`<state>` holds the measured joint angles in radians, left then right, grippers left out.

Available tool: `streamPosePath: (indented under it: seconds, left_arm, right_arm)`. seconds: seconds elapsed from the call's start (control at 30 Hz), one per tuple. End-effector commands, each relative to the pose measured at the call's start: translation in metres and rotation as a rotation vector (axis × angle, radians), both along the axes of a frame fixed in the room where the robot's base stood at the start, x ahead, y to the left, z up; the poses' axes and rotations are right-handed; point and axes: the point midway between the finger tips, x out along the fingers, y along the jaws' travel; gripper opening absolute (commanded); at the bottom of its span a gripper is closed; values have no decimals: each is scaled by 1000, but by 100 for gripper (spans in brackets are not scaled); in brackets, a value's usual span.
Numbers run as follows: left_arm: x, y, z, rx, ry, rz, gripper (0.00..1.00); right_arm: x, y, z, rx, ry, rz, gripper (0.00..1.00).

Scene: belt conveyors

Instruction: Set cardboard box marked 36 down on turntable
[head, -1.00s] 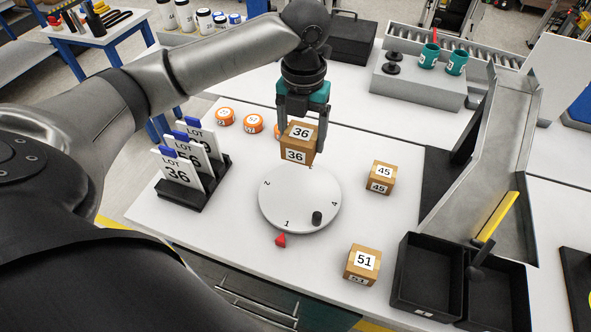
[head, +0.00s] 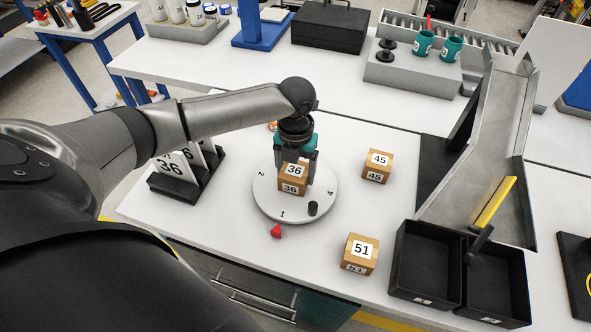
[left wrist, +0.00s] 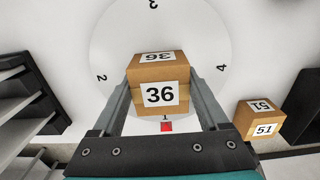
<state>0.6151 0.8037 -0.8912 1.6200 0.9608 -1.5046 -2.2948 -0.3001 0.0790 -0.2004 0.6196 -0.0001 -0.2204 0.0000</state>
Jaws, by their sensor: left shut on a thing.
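The cardboard box marked 36 (head: 292,179) is between the fingers of my left gripper (head: 294,172), over the middle of the turntable (head: 268,206). My left gripper is shut on the box from both sides, and the box looks level. In the left wrist view the box (left wrist: 158,82) sits between the two fingers, with the white turntable (left wrist: 110,50) around it. I cannot tell whether its underside touches the disc. The turntable carries numbers around its rim and a small black knob (head: 313,208). My right gripper is not in view.
Boxes marked 45 (head: 377,167) and 51 (head: 360,254) stand right of the turntable. A red pointer (head: 276,232) lies in front of it. A black rack of lot cards (head: 176,187) stands left. Black bins (head: 427,265) and a metal chute (head: 485,160) are at the right.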

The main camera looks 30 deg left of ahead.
Motion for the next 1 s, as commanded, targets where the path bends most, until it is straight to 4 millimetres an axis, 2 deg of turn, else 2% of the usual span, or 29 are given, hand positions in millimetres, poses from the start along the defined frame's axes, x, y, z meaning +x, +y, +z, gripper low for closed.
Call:
streamPosePath:
  seconds: [0.27,0.3,0.47,0.77,0.87,1.0]
  left_arm:
    - [1,0,-3,0,-1,1,17]
    - [0,0,-2,0,-1,1,82]
    - [0,0,-2,0,-1,1,100]
    - [1,0,2,0,-2,1,100]
    - [2,1,12,0,-5,2,100]
    - [2,1,40,0,-6,-1,100]
  right_arm:
    - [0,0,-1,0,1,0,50]
    - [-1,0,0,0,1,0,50]
    - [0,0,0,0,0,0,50]
    - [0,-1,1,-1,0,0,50]
    - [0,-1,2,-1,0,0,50]
    - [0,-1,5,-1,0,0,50]
